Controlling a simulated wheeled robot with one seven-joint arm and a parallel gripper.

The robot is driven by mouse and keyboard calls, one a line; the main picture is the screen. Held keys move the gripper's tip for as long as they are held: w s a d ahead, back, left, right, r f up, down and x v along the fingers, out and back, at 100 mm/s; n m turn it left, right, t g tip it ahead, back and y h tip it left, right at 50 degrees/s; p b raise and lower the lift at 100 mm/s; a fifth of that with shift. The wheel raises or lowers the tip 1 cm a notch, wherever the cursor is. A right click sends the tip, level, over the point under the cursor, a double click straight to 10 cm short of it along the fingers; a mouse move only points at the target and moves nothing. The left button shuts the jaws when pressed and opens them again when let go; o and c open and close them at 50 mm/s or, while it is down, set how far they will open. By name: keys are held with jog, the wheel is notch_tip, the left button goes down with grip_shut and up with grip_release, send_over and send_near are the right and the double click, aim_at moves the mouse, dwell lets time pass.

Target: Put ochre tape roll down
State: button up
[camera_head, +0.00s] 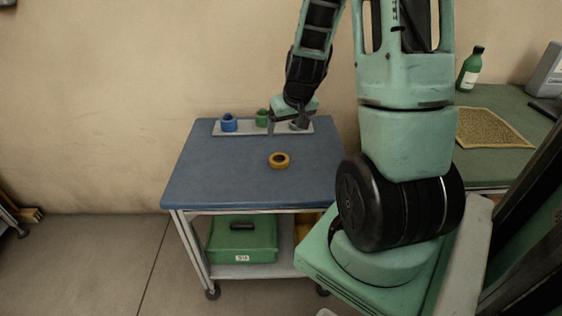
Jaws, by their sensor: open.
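The ochre tape roll (279,160) lies flat on the blue top of a wheeled cart (215,177), near the middle and apart from anything else. My gripper (271,128) is open and empty.
A grey strip (220,131) at the cart's back holds a blue roll (229,123), a green roll (262,118) and a dark item (299,124). A green box (243,240) sits on the lower shelf. A green bottle (470,69) stands on the right bench. The cart's front left is clear.

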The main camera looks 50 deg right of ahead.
jog(key=b, duration=0.1)
send_near(279, 155)
jog(key=f, duration=0.1)
jog(key=a+f, duration=0.1)
jog(key=shift+s+f, duration=0.15)
jog(key=shift+f, duration=0.2)
jog(key=shift+x, duration=2.9)
jog(key=shift+r, duration=0.1)
jog(key=c, duration=1.2)
jog(key=shift+o, duration=0.2)
jog(key=shift+r, duration=0.1)
